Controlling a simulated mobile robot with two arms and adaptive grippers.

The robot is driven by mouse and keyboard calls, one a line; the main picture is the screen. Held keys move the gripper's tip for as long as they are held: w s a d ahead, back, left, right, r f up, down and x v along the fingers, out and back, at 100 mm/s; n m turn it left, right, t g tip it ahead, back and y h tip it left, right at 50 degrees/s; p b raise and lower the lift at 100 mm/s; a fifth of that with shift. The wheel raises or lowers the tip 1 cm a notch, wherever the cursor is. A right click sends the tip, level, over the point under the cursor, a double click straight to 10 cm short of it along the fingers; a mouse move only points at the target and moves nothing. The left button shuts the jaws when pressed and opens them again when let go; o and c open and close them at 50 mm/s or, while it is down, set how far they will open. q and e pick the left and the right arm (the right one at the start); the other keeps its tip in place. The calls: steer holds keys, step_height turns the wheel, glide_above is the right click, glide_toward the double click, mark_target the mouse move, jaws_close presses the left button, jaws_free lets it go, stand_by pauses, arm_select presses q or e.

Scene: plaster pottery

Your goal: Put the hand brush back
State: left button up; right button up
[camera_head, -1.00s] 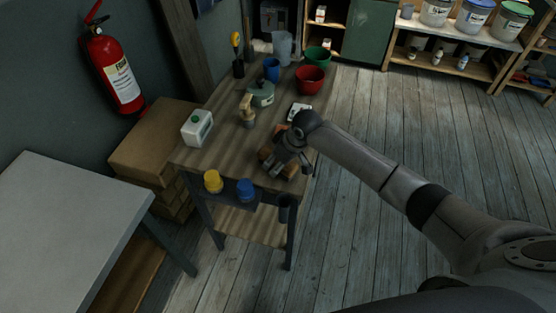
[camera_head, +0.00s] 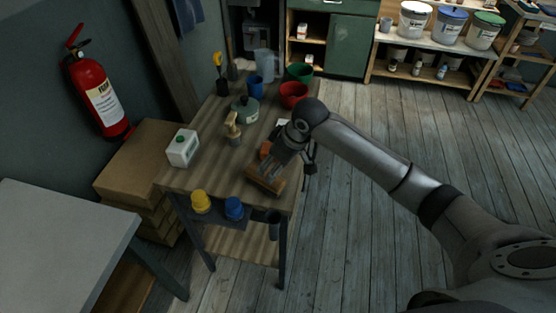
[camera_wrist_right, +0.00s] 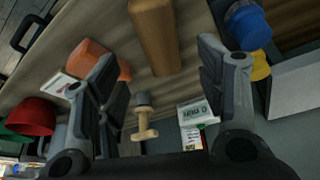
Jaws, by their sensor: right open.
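The hand brush, a long brown wooden block (camera_head: 265,180), lies near the front right of the wooden workbench (camera_head: 200,170). In the right wrist view the brush (camera_wrist_right: 155,38) shows between and beyond the spread fingers, with a gap on both sides. My right gripper (camera_head: 280,162) is open just above and behind it in the head view. In the right wrist view the open gripper (camera_wrist_right: 160,62) holds nothing. The arm covers part of the bench around the brush. My left gripper is not in view.
An orange block (camera_wrist_right: 100,57) lies close to the brush. A wooden-handled tool (camera_head: 233,128), a white container (camera_head: 182,148), a lidded pot (camera_head: 245,110) and a red bowl (camera_head: 293,94) stand on the bench.

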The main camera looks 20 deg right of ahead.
steer(key=shift+v, duration=1.3)
steer(key=s+a+f, duration=0.3)
steer(key=s+f, duration=0.1)
steer(key=s, duration=0.3)
steer(key=s+a+f, duration=0.3)
steer(key=s+f, duration=0.1)
steer(key=s, duration=0.3)
steer(key=s+d+f+m+h, duration=0.1)
steer(key=s+d+m, duration=0.2)
steer(key=s, duration=0.4)
steer(key=s+d+f+m+h, duration=0.15)
steer(key=s+d, duration=0.25)
steer(key=s, duration=0.4)
step_height(320, 180, down, 25)
steer(key=g, duration=0.2)
steer(key=s+d+f, duration=0.2)
steer(key=s+f, duration=1.5)
steer(key=s, duration=0.1)
steer(key=shift+d+f+g+b, duration=0.3)
steer(key=shift+f+g+b, duration=0.05)
steer(key=shift+g+b, duration=0.1)
